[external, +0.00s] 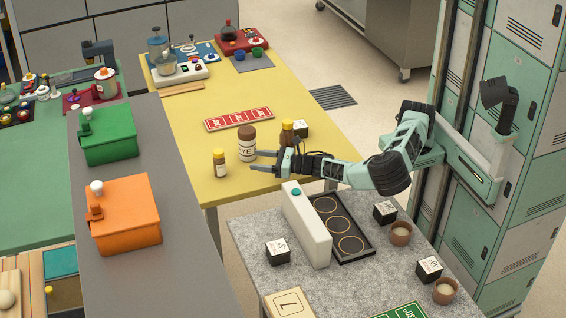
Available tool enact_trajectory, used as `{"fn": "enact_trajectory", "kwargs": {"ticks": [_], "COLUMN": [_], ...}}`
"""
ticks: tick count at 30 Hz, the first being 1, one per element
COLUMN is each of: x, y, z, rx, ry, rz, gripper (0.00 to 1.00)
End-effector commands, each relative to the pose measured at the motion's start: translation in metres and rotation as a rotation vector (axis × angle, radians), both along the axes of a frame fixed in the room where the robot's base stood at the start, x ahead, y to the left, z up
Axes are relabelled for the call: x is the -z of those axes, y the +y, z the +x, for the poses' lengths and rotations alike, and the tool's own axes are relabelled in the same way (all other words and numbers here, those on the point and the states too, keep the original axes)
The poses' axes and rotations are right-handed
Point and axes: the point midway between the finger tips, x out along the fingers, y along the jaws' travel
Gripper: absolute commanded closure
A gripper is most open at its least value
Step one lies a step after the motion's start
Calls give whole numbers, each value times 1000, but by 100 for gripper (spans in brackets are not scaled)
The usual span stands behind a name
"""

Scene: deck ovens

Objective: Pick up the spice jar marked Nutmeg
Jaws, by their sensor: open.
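My gripper (257,161) is open and empty over the front edge of the yellow table, its fingers pointing left. A small yellow-capped jar (219,164) with a pale label stands upright just left of the fingertips, apart from them. A larger brown jar (247,145) with a white label, partly readable as "YE", stands right behind the fingers. A dark brown yellow-capped bottle (287,131) stands behind my wrist, its lower part hidden. I cannot read "Nutmeg" on any of them, so I cannot tell which jar is marked so.
A red panel (239,118) lies farther back on the yellow table (290,92). A grey speckled table (253,228) in front carries a tall white block (306,226). The yellow table's middle right is clear.

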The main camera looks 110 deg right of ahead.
Motion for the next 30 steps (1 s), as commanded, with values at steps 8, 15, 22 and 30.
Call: {"fn": "enact_trajectory", "kwargs": {"ticks": [8,15,22,30], "x": [-2,-1,-4,-4], "y": [-31,-47,-58,-75], "z": [52,79,95,124], "rx": [1,0,1,-1], "ry": [-2,0,-2,-1], "rz": [1,1,3,1], "gripper": [40,40,40,40]}}
